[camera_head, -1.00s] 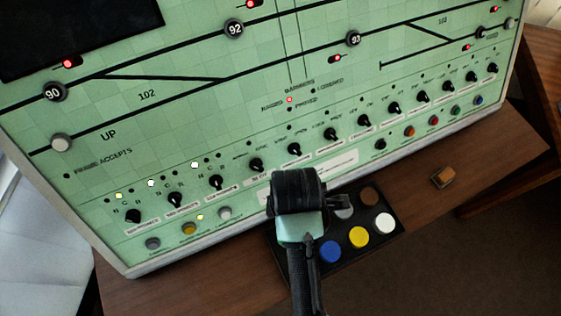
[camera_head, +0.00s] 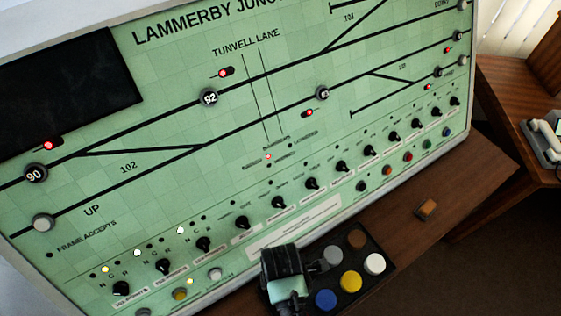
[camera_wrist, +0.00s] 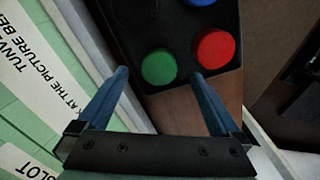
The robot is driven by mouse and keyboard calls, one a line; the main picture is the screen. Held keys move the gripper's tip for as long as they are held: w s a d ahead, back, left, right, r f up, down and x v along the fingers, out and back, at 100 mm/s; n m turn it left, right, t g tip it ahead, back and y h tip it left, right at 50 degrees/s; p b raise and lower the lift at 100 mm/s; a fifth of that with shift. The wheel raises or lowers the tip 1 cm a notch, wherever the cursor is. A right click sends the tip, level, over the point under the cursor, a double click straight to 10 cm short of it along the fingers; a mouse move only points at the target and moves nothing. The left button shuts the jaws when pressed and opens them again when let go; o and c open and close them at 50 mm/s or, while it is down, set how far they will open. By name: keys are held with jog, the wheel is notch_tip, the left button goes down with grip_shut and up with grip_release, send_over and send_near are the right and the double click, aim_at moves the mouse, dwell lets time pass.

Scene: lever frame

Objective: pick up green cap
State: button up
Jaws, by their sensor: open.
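The green cap (camera_wrist: 159,67) is round and lies at the corner of a black tray (camera_wrist: 165,28) in the wrist view. My gripper (camera_wrist: 160,76) is open, with its two blue fingers apart. The left finger is left of the green cap and the right finger is right of it, close to the red cap. I cannot tell how far the fingertips are above the tray. In the head view my gripper (camera_head: 283,272) covers the tray's left part, and the green cap is hidden there.
The red cap (camera_wrist: 214,50) and blue cap (camera_wrist: 200,2) are close by. Brown, grey, white (camera_head: 375,264) and yellow caps share the tray. The green control panel (camera_head: 215,155) rises behind it. A small brown block (camera_head: 427,208) sits on the wooden ledge (camera_head: 480,190).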

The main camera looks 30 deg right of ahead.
jog(key=shift+w+f, duration=0.1)
jog(key=shift+f, duration=1.3)
jog(key=shift+c, duration=0.3)
